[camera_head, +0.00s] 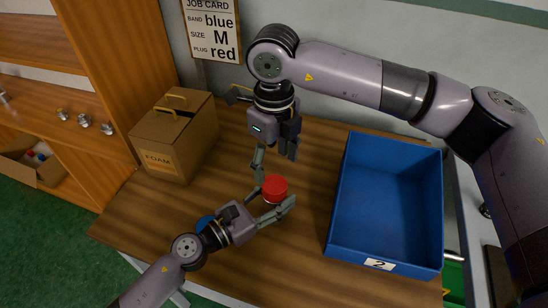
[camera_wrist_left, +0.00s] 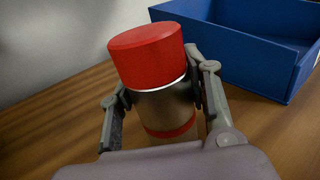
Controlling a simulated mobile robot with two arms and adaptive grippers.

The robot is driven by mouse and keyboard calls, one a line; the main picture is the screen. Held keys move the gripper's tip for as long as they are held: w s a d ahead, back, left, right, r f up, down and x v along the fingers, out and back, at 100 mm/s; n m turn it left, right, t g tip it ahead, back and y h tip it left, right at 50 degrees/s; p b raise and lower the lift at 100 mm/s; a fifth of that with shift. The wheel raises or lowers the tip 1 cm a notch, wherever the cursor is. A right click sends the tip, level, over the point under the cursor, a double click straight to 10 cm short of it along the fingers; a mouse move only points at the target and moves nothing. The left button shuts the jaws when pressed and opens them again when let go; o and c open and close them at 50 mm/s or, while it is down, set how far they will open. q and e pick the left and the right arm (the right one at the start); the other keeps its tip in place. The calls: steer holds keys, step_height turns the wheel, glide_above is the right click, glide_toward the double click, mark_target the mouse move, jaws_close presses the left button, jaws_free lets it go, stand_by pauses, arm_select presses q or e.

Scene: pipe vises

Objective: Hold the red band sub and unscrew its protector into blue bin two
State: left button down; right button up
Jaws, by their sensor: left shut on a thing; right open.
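The red band sub (camera_wrist_left: 165,112) is a dark grey-brown cylinder with a red band low on its body. A red protector (camera_wrist_left: 147,55) caps its top, with a thin silver ring beneath. In the head view the protector (camera_head: 275,187) hides most of the sub. My left gripper (camera_head: 271,202) is shut around the sub's body below the protector, and the sub stands about upright. My right gripper (camera_head: 276,166) is open, pointing down above and just behind the protector. Blue bin two (camera_head: 336,236), labelled 2, stands to the right; its visible inside is empty.
A cardboard box marked foam (camera_head: 160,162) stands at the table's left. A blue round thing (camera_head: 205,223) is partly hidden behind my left wrist. A job card (camera_head: 212,30) hangs on the wall. Bare wooden table lies between the sub and the bin.

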mark_target(274, 184)
steer(key=shift+f, duration=3.95)
steer(key=shift+c, duration=0.6)
steer(key=c, duration=1.1)
steer(key=shift+r, duration=0.15)
steer(key=shift+r, duration=1)
